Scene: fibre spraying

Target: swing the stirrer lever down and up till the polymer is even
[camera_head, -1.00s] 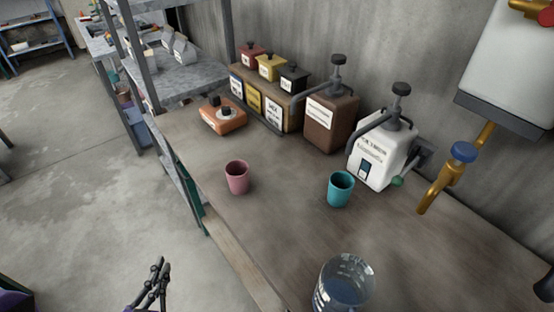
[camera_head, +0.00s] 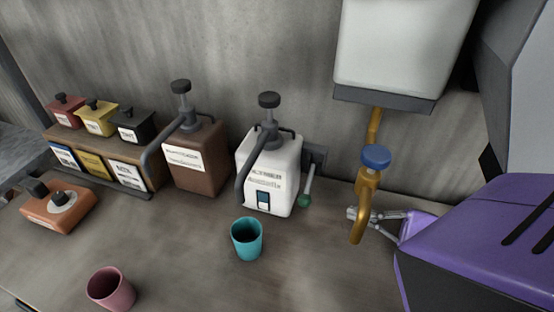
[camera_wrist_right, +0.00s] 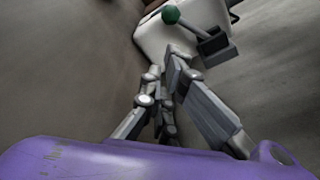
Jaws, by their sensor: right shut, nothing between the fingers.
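The white polymer container (camera_head: 270,172) with a black pump top stands at the back of the bench. The stirrer lever (camera_head: 308,188), a thin rod with a green knob, hangs down on its right side; it also shows in the right wrist view (camera_wrist_right: 186,22). My right gripper (camera_head: 352,213) is shut and empty, to the right of the lever and partly behind the brass tap. In the right wrist view the closed fingers (camera_wrist_right: 172,58) point toward the container, apart from the lever. My left gripper is out of view.
The brass tap (camera_head: 366,190) with a blue knob hangs from a white tank (camera_head: 402,45), close by my right gripper. A teal cup (camera_head: 247,239) and a pink cup (camera_head: 110,289) stand in front. A brown container (camera_head: 196,158) stands left of the white one.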

